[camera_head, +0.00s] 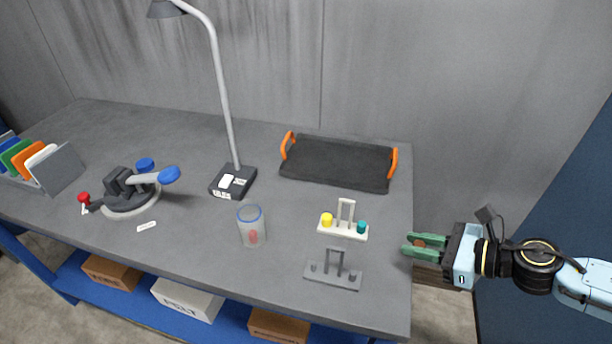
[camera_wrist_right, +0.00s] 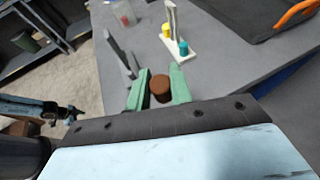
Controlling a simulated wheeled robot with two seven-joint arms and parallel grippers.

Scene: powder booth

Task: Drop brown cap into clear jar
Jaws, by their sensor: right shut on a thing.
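The clear jar (camera_head: 252,226) has a blue rim and stands upright on the grey table near its front edge. A reddish item shows low inside it. The jar also shows at the top of the right wrist view (camera_wrist_right: 124,14). My right gripper (camera_head: 424,246) is beyond the table's right edge, well to the right of the jar. Its green fingers are shut on the brown cap (camera_wrist_right: 160,88), which sits between them in the right wrist view. In the head view the fingers hide much of the cap. My left gripper is not in view.
A white holder (camera_head: 343,228) with a yellow and a teal cap and a grey holder (camera_head: 333,275) stand between jar and right gripper. A black tray (camera_head: 336,163) with orange handles lies behind. A lamp (camera_head: 233,181) and a clamp device (camera_head: 131,190) stand left.

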